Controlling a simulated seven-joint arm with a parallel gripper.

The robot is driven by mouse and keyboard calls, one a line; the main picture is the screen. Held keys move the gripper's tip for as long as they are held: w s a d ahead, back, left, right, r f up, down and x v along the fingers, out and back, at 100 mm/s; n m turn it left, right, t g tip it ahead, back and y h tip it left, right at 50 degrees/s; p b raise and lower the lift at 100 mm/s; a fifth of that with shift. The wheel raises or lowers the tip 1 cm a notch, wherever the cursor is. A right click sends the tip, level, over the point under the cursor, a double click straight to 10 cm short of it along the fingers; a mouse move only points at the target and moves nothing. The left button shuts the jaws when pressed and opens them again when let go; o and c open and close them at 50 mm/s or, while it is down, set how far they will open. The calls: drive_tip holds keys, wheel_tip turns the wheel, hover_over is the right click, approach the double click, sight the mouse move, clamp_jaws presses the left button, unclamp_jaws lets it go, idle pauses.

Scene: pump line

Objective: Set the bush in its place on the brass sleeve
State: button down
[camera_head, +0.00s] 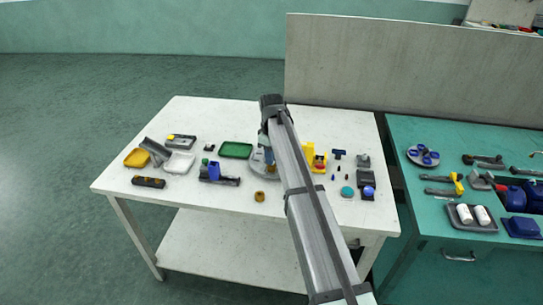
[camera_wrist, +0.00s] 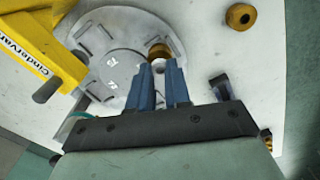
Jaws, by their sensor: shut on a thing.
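My gripper (camera_wrist: 160,66) shows in the wrist view with its two blue fingers close together. It is shut on a small part, which I take to be the bush. A brass-coloured round piece (camera_wrist: 159,50) shows right at the fingertips, over the edge of a grey round plate (camera_wrist: 112,72). I cannot tell whether this piece is the bush itself or the sleeve under it. A separate brass-coloured ring (camera_wrist: 240,16) with a dark hole lies on the table, apart from the gripper. It also shows in the head view (camera_head: 259,196). My arm hides most of the plate there.
A yellow block (camera_wrist: 42,45) with lettering stands beside the plate. Around it on the white table (camera_head: 210,230) are a green tray (camera_head: 236,150), a blue part (camera_head: 214,171) and several small parts. The table's front middle is mostly clear. A teal bench (camera_head: 405,190) stands right.

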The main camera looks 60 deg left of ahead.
idle(0.3)
drive_tip(key=c, duration=1)
unclamp_jaws()
drive_tip(key=shift+r, duration=2.95)
drive_tip(key=shift+w, duration=0.1)
